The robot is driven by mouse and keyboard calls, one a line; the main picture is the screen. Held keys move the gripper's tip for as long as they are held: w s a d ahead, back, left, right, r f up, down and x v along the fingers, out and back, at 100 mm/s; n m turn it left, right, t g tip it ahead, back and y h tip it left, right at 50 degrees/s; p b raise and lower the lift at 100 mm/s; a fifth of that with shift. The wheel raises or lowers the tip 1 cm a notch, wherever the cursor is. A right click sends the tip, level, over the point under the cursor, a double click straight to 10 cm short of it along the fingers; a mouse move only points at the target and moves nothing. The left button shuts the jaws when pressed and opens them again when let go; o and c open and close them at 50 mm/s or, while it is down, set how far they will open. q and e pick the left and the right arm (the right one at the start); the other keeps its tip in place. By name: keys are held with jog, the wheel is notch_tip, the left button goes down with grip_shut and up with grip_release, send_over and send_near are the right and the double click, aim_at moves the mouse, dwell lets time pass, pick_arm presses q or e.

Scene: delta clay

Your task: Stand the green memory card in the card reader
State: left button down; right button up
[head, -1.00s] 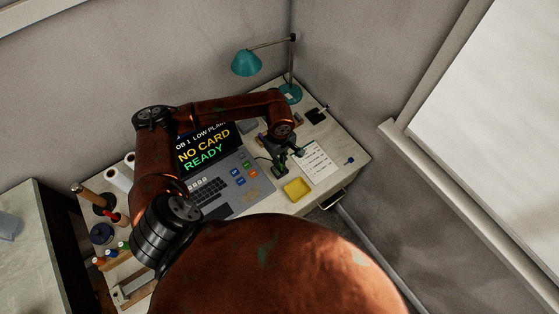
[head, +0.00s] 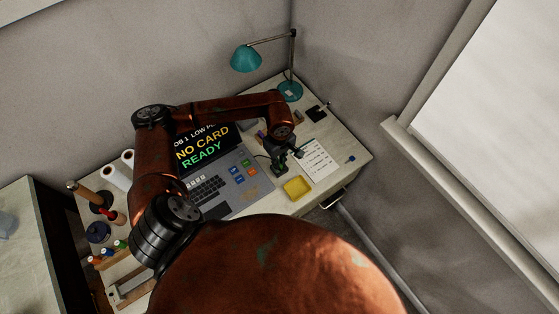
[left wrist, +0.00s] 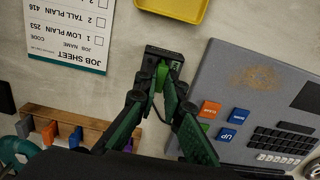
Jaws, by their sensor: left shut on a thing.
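The green memory card (left wrist: 159,78) shows as a small bright green piece between the fingertips of my left gripper (left wrist: 165,84), which is shut on it. The black card reader (left wrist: 163,56) lies on the desk right at the fingertips, with a thin cable by it. The card overlaps the reader's near end in the left wrist view; I cannot tell whether it is in the slot or just above it. In the head view my left gripper (head: 281,163) points down between the laptop and the job sheet, and the card is too small to make out. My right gripper is not in view.
The laptop (head: 217,182) reads "NO CARD READY" and stands close beside the gripper. A yellow tray (head: 297,187), a job sheet (head: 317,160) and a wooden rack (left wrist: 75,125) holding several coloured cards are also near. A teal lamp (head: 246,58) stands behind.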

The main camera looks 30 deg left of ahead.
pick_arm(q)
jog(key=c, duration=2)
grip_release()
jog(key=shift+o, duration=0.8)
jog(key=shift+o, duration=1.1)
jog(key=shift+r+p, duration=1.55)
jog(key=shift+r, duration=2)
jog(key=shift+s, duration=0.1)
